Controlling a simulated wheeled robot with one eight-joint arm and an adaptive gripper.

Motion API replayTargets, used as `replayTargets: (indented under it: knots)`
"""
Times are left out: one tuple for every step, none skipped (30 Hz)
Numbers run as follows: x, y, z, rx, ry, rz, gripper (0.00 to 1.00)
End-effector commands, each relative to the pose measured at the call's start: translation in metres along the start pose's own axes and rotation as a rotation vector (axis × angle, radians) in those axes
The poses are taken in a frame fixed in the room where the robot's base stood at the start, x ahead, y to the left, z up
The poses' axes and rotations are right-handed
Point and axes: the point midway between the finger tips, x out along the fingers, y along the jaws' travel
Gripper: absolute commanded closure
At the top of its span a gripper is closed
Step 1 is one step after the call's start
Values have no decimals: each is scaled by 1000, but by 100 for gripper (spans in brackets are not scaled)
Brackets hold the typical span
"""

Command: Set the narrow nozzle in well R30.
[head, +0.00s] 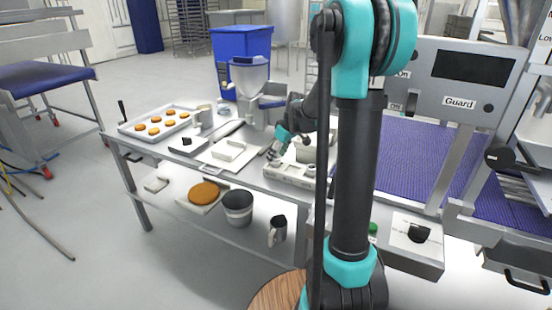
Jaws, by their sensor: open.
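My gripper (273,157) reaches down over the steel worktable, at the left end of a pale holder (312,182). It is open, and I see nothing held in it. The holder has several wells or small parts along it, but they are tiny here and partly hidden by my gripper and arm. I cannot read a label R30, and I cannot pick out the narrow nozzle with certainty.
On the worktable (160,148) are a tray of several round biscuits (132,128), a white board (222,158) and a hopper machine (249,85). A grey bucket (237,208) and jug (277,231) stand on the lower shelf. A guarded purple conveyor (405,160) is at right.

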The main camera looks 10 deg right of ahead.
Motion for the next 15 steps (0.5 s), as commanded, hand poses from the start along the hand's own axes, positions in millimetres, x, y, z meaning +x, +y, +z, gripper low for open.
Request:
replayTargets:
  knots:
    - [-9,0,1,1,0,0,47]
    - [-15,0,1,2,0,0,47]
    - [-24,0,1,2,0,1,47]
    - [-30,0,1,3,0,1,47]
    - [-36,0,1,2,0,1,47]
    - [-44,0,1,2,0,1,47]
    - [-50,0,1,2,0,1,47]
    - [-57,0,1,1,-1,1,47]
    - [-64,0,1,1,-1,0,47]
    - [-70,0,1,1,-1,0,47]
    - [-74,0,1,1,-1,0,47]
    - [-80,0,1,2,-1,0,47]
    - [-84,0,1,2,-1,0,47]
    - [-88,0,1,2,-1,0,47]
    - [-92,0,1,2,-1,0,47]
